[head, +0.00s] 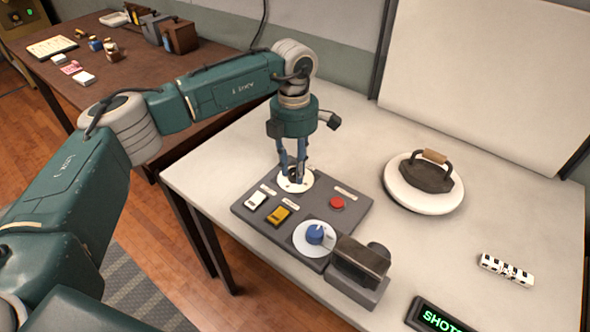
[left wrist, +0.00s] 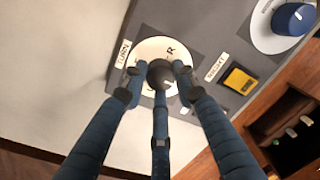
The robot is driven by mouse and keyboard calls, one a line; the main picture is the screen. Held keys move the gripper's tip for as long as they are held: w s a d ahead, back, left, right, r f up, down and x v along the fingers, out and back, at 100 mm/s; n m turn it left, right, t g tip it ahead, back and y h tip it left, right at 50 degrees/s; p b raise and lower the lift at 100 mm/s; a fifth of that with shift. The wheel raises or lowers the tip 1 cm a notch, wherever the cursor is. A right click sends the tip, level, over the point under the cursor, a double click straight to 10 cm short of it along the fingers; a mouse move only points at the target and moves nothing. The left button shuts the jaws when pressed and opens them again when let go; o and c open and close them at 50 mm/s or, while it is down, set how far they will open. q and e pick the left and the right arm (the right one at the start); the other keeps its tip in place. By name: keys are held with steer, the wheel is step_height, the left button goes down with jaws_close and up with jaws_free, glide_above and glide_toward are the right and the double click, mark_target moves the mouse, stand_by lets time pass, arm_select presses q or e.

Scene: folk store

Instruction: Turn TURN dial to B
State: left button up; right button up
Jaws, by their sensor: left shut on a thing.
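The TURN dial is a white disc (head: 309,179) with a dark knob, at the back left of a grey control panel (head: 325,202). In the left wrist view the dark knob (left wrist: 160,73) sits between my blue fingers, with the TURN label (left wrist: 123,54) beside the disc. My left gripper (head: 292,177) points down over the dial and is shut on its knob. The letter R shows on the disc in the left wrist view; the other letters are partly hidden by the fingers, and the dial's setting cannot be read. My right gripper is not in view.
The panel also has a white switch (head: 256,200), a yellow switch (head: 279,215), a red button (head: 337,203) and a blue-knobbed dial (head: 315,234). A dark device (head: 360,265) stands at its front right. An iron (head: 432,172) rests on a white round plate to the right.

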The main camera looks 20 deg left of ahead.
arm_select(q)
steer(key=shift+w+d+r, duration=0.1)
steer(key=shift+w+r, duration=0.1)
steer(key=shift+r, duration=0.1)
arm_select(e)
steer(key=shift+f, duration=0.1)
arm_select(q)
steer(key=o, duration=1.1)
steer(key=shift+o, duration=0.2)
steer(key=shift+d+f, duration=0.1)
steer(key=shift+f, duration=0.05)
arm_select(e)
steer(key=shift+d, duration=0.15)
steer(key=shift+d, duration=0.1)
arm_select(q)
steer(key=shift+s, duration=0.1)
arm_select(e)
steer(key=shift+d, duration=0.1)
arm_select(q)
step_height(320, 180, up, 12)
steer(key=shift+w+a, duration=0.2)
steer(key=shift+w, duration=0.05)
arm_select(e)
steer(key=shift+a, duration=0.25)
